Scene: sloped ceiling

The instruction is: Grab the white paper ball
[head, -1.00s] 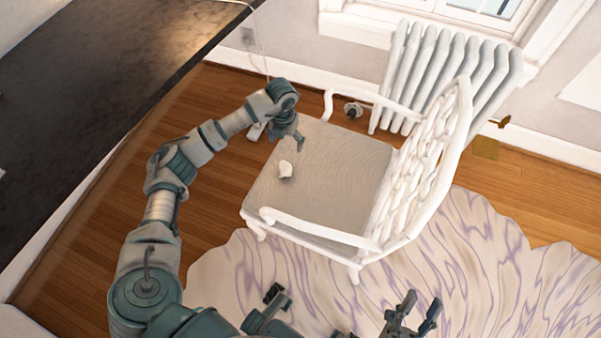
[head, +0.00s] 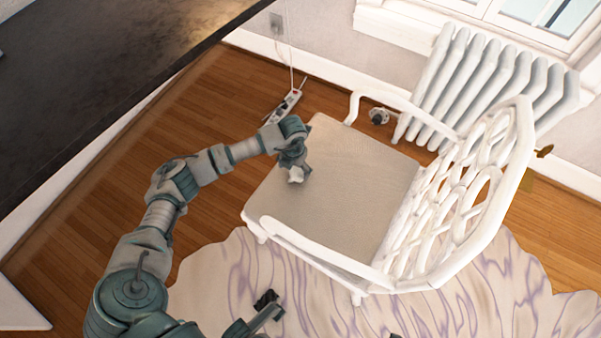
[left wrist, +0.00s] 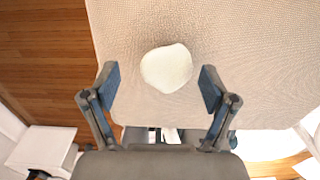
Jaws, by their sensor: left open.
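The white paper ball (head: 296,175) lies on the beige seat of the white chair (head: 345,195), towards the seat's left side. My left gripper (head: 298,165) is directly over the ball and partly covers it in the head view. In the left wrist view the ball (left wrist: 166,68) shows whole, between and slightly beyond the fingertips of my left gripper (left wrist: 159,82). The fingers are open, with a gap on both sides of the ball.
A dark tabletop (head: 90,75) is at upper left, a white radiator (head: 490,90) at the back. A power strip (head: 285,106) lies on the floor. The seat's middle is clear.

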